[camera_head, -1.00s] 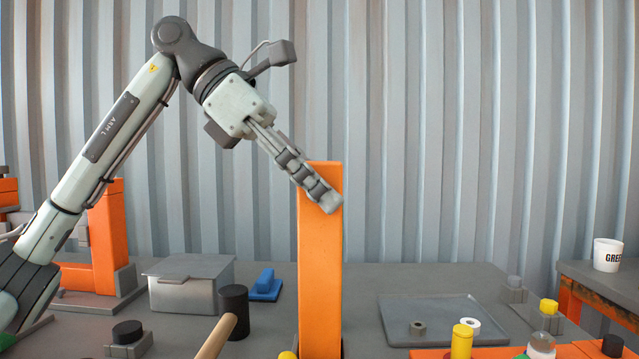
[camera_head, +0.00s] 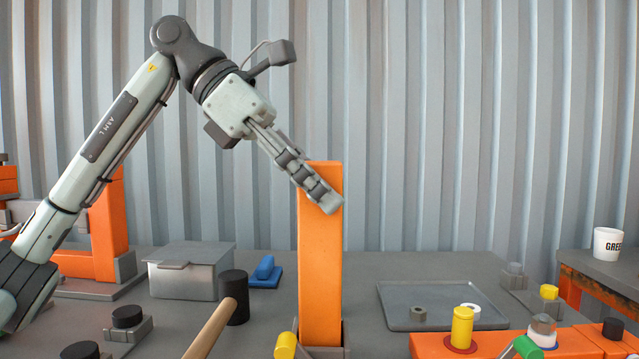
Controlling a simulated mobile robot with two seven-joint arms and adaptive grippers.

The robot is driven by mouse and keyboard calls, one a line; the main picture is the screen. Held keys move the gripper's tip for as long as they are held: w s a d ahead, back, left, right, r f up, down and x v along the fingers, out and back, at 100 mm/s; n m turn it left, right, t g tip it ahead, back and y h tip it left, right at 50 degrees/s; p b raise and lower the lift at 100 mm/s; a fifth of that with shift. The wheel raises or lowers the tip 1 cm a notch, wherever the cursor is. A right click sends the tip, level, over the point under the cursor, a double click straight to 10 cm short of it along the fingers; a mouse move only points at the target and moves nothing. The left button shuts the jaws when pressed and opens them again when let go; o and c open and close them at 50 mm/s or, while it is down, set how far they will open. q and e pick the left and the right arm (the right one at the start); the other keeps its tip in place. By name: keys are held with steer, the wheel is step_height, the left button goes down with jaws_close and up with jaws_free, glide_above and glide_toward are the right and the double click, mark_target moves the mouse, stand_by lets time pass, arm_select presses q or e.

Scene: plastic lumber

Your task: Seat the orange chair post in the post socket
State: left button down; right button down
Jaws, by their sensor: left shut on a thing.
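The orange chair post (camera_head: 320,265) stands upright near the middle of the view. My left gripper (camera_head: 322,193) is shut on its upper end, with the fingers slanting down across its face from the left. A dark grey part, apparently the post socket (camera_head: 320,352), shows around the post's lower end at the bottom edge. The picture cuts it off, so I cannot tell how deep the post sits in it. My right gripper is not in view.
A lidded grey box (camera_head: 190,270), a black cylinder (camera_head: 234,298) and a wooden handle (camera_head: 210,330) are left of the post. A blue block (camera_head: 264,272) lies behind. A grey tray (camera_head: 440,297), yellow cylinder (camera_head: 462,327) and white cup (camera_head: 608,244) are to the right.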

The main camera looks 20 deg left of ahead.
arm_select(q)
steer(key=shift+f+b, duration=0.8)
steer(key=shift+f, duration=0.35)
steer(key=c, duration=0.8)
jaws_free()
steer(key=shift+f, duration=0.1)
steer(key=v, duration=1.2)
steer(key=shift+a, duration=0.1)
